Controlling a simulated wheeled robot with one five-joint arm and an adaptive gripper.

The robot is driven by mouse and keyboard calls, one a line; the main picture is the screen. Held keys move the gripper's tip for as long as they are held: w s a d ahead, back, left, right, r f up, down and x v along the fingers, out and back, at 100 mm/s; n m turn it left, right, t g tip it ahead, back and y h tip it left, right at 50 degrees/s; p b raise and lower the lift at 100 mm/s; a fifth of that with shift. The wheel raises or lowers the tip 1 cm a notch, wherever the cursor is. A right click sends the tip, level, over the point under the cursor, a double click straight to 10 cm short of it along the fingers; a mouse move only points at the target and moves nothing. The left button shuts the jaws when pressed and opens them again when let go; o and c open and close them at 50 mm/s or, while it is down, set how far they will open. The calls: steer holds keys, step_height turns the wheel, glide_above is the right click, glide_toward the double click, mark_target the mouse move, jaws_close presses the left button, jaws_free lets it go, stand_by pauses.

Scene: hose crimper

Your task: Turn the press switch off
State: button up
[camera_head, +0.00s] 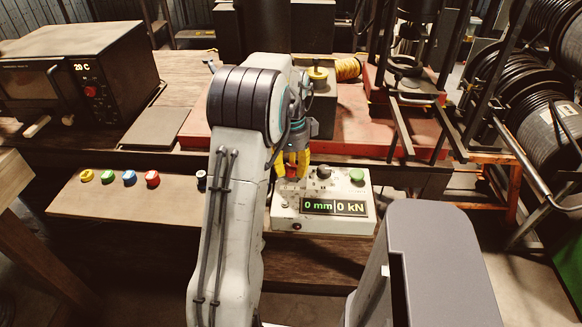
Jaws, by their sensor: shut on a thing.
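The press control box (345,218) is pale, with a lit display (335,207) reading 0 mm and 0 kN. A black knob (324,172) and a green button (357,175) are on its top panel. My gripper (293,176), with yellow fingers, points down at the panel's left end. It is shut on a red control there, of which only a little shows between the fingers. The black knob stands just right of the fingers, apart from them. My arm hides part of the box's left side, and the switch's setting cannot be read.
A pale panel (110,203) left of my arm carries yellow, green, blue and red buttons. An oven-like unit (100,90) reading 20 C stands at the back left. A red press base (350,135) lies behind the box. Black hose reels (535,75) fill the right.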

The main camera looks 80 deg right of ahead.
steer(key=shift+c, duration=1.3)
steer(key=n, duration=0.3)
steer(key=shift+n+p, duration=0.3)
steer(key=shift+n, duration=0.1)
steer(key=n, duration=0.4)
steer(key=shift+n, duration=0.3)
steer(key=n, duration=0.4)
steer(key=shift+f+p, duration=0.1)
steer(key=shift+p, duration=0.25)
steer(key=shift+a+n, duration=0.1)
steer(key=shift+n, duration=2.7)
